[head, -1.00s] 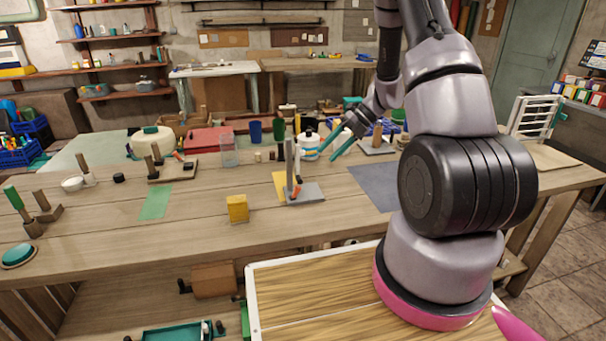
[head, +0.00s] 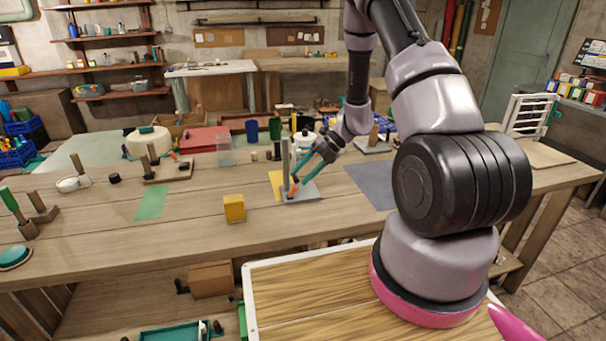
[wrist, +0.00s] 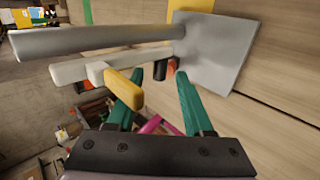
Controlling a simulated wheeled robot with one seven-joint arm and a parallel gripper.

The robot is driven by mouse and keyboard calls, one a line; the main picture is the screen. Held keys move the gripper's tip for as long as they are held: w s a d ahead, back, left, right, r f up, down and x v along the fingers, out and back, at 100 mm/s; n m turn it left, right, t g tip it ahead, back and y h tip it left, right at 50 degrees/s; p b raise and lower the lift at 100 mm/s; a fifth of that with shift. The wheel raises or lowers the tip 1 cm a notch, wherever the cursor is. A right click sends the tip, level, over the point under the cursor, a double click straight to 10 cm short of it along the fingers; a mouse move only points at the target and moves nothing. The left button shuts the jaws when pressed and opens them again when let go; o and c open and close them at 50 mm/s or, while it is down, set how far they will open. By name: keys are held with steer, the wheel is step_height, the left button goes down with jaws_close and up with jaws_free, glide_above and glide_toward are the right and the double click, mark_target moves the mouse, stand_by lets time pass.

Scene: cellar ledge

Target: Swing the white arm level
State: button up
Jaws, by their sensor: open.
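A grey post (head: 286,162) stands on a grey base plate (head: 303,195) on the bench. In the wrist view, the post (wrist: 100,37) runs left from the plate (wrist: 218,45). The white arm (wrist: 75,70) lies alongside the post, nearly parallel to it, so it stands close to upright. A yellow-orange handle (wrist: 122,82) sticks out from the arm towards my gripper. My gripper (wrist: 150,78) is open, its teal fingers pointing at the stand. The handle's end overlaps the left finger; I cannot tell whether they touch. In the head view my gripper (head: 300,176) is just right of the post.
A yellow block (head: 234,209) stands left of the plate. A white bottle (head: 304,140) and several cups stand behind. The bench front is clear.

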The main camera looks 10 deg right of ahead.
jaws_close()
stand_by(1.3)
